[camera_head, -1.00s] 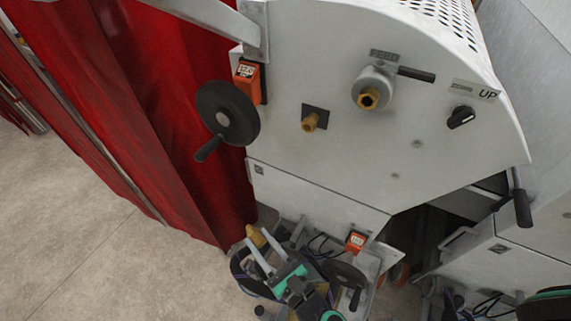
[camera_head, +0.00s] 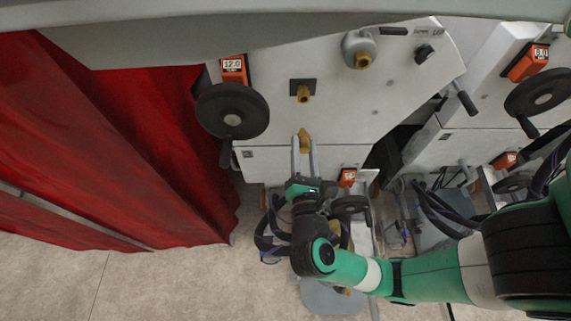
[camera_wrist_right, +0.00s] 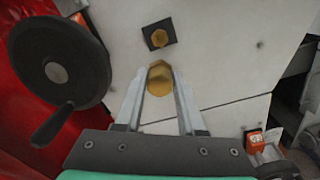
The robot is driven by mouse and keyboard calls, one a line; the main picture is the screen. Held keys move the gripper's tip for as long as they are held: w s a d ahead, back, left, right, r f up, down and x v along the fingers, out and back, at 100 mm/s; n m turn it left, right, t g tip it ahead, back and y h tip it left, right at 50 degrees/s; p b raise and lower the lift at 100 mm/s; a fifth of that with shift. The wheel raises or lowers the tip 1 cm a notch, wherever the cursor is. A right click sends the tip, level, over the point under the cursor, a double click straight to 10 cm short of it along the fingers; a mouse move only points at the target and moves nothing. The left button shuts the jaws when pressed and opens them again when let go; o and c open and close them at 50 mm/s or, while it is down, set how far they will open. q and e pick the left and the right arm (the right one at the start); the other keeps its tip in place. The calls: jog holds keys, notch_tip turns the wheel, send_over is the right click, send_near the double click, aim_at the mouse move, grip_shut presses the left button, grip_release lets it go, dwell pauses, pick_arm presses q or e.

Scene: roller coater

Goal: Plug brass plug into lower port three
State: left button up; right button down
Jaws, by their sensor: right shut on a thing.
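The brass plug (camera_head: 303,141) is held between the two long grey fingers of my right gripper (camera_head: 304,146), in front of the white machine panel. In the right wrist view the plug (camera_wrist_right: 159,78) shows its hexagonal end at the fingertips. A brass fitting on a dark square plate (camera_head: 303,93) projects from the panel above the plug. In the right wrist view this fitting (camera_wrist_right: 159,38) is just beyond the plug, and the two look apart. A second brass fitting (camera_head: 362,60) in a grey round collar sits higher right. I cannot read any port number. My left gripper is out of view.
A black handwheel (camera_head: 232,111) with an orange counter (camera_head: 234,70) is left of the plated fitting. A smaller orange counter (camera_head: 347,177) and handwheel (camera_head: 350,204) lie below right of the gripper. A red curtain (camera_head: 130,150) hangs at left.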

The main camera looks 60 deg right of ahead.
notch_tip(320, 180, up, 2)
jog(key=shift+w+d+r+m+p, duration=0.1)
jog(key=shift+m+p, duration=0.2)
jog(key=shift+p, duration=0.05)
jog(key=shift+d+r, duration=0.2)
jog(key=shift+d, duration=0.05)
jog(key=shift+s+d+f, duration=0.15)
jog(key=shift+s+d, duration=0.05)
jog(key=shift+s, duration=0.1)
jog(key=shift+w, duration=0.1)
jog(key=shift+f, duration=0.1)
send_near(303, 93)
jog(key=shift+w+d+f, duration=0.3)
jog(key=shift+d+f, duration=0.15)
jog(key=shift+d, duration=0.25)
jog(key=shift+w+d+f, duration=0.3)
jog(key=shift+d+f, duration=0.1)
jog(key=shift+d, duration=0.3)
jog(key=shift+x, duration=1.35)
